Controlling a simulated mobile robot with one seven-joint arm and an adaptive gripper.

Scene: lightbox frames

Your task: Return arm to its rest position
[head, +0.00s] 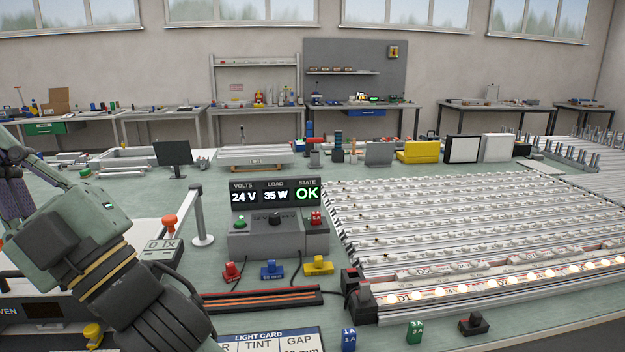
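My arm (95,265) fills the left and lower left of the head view, reaching from the left edge down to the bottom edge. It is green-grey with black sections and a thin yellow band. My gripper is out of frame below, so its fingers and anything in them are hidden. The arm stands in front of the left part of the green worktable (258,336) and covers some of what lies there.
A power unit (278,243) reads 24 V, 35 W, OK. Long light strips (460,215) cover the right, the front one (480,295) lit. Near the arm are a grey post (197,215), a light card (272,341) and small coloured clips. A bare strip runs along the front.

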